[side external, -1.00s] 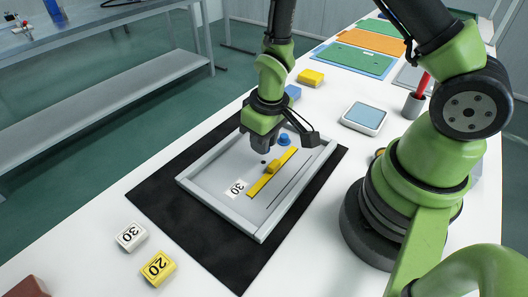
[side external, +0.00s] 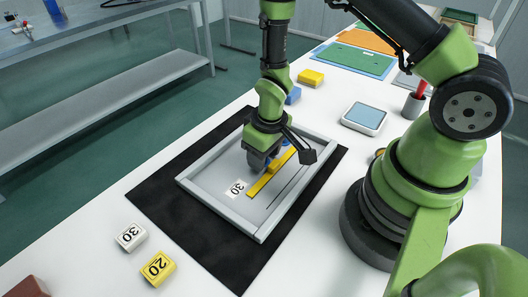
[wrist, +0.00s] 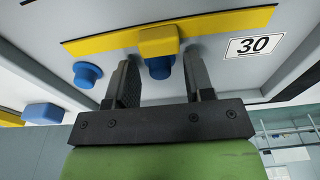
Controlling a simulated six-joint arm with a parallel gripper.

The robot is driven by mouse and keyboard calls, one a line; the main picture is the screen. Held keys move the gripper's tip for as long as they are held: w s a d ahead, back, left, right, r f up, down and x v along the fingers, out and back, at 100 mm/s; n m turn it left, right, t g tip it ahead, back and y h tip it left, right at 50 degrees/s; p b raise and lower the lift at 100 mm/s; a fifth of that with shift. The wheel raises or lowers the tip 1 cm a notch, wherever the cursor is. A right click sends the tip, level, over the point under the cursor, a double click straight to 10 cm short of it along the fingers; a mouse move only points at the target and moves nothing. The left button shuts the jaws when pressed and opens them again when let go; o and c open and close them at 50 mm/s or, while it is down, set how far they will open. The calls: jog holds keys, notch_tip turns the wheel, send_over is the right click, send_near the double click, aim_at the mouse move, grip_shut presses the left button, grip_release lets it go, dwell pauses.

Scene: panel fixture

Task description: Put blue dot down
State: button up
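A grey framed panel (side external: 220,203) carries a yellow strip (side external: 262,184) with a raised yellow block (wrist: 158,41). In the wrist view, a blue round piece (wrist: 160,67) sits right beside the block, between my fingers. A second blue round knob (wrist: 88,73) stands outside my fingers, to the left; it is partly hidden in the side view. My gripper (wrist: 161,57) is open, with gaps between its fingers and the blue piece. In the side view my gripper (side external: 260,163) is low over the panel and hides the block.
A label reading 30 (side external: 236,188) is on the panel. White (side external: 131,236) and yellow (side external: 158,268) number blocks lie in front of the black mat (side external: 180,190). A yellow block (side external: 311,78), a blue block (side external: 293,95) and a square device (side external: 364,118) stand behind.

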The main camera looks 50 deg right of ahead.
jog(key=s+r+m+t, duration=0.1)
jog(key=s+r, duration=0.2)
jog(key=r, duration=0.9)
jog(key=s+r+m+t, duration=0.1)
jog(key=s+r+t, duration=0.1)
jog(key=r, duration=1)
jog(key=s+a+r+m+t+y, duration=0.1)
jog(key=s+r+m+t+y, duration=0.1)
jog(key=s+r, duration=0.4)
jog(key=shift+s+a+t, duration=0.35)
jog(key=shift+s+t, duration=0.05)
jog(key=shift+s, duration=0.6)
